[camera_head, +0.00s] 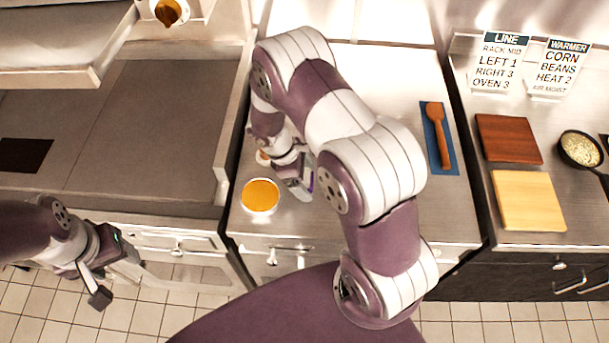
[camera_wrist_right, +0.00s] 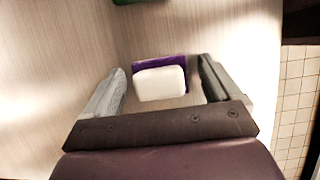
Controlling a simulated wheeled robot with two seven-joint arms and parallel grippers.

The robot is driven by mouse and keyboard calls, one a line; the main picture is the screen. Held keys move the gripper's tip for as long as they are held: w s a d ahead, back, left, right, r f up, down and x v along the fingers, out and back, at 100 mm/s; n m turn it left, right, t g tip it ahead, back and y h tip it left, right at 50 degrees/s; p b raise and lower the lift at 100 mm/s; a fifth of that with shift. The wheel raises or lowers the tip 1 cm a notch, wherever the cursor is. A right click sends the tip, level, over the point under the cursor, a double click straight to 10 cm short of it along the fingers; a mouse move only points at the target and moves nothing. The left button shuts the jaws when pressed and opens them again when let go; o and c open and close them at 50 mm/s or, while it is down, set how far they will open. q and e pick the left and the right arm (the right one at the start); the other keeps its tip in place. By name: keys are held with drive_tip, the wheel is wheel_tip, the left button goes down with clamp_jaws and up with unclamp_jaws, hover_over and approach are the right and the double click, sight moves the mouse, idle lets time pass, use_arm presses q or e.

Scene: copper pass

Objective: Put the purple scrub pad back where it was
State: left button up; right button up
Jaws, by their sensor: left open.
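The purple scrub pad (camera_wrist_right: 160,62) shows in the right wrist view, mostly behind a white block (camera_wrist_right: 160,84). I cannot tell whether the block is part of the pad. My right gripper (camera_wrist_right: 162,88) has its fingers spread on either side of them, with a gap at each side. In the head view my right gripper (camera_head: 298,186) reaches down to the steel counter beside a bowl of orange food, and my own arm hides much of that spot. My left gripper (camera_head: 114,274) is open and empty, low at the left in front of the cabinet drawers.
The bowl of orange food (camera_head: 260,196) stands close to the right gripper. A wooden spoon (camera_head: 439,137) lies on a blue mat (camera_head: 451,158). Further right are a dark red board (camera_head: 507,138), a pale board (camera_head: 528,200) and a pan (camera_head: 580,149). Two signs (camera_head: 501,62) stand behind.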

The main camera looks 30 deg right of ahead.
idle(0.3)
drive_tip(key=shift+r, duration=0.3)
drive_tip(key=s+v, duration=0.1)
drive_tip(key=v, duration=1.1)
drive_tip(key=s+a+r+m+t+y, duration=0.1)
drive_tip(key=s+r+m+t+y, duration=0.2)
drive_tip(key=s+m, duration=0.7)
drive_tip(key=shift+r+m+t+y+b, duration=0.3)
drive_tip(key=shift+r+m+t+y, duration=0.15)
drive_tip(key=shift+r+m, duration=0.4)
drive_tip(key=shift+s+a+r, duration=0.1)
drive_tip(key=shift+s+r, duration=0.1)
drive_tip(key=shift+s, duration=0.1)
drive_tip(key=shift+w, duration=0.15)
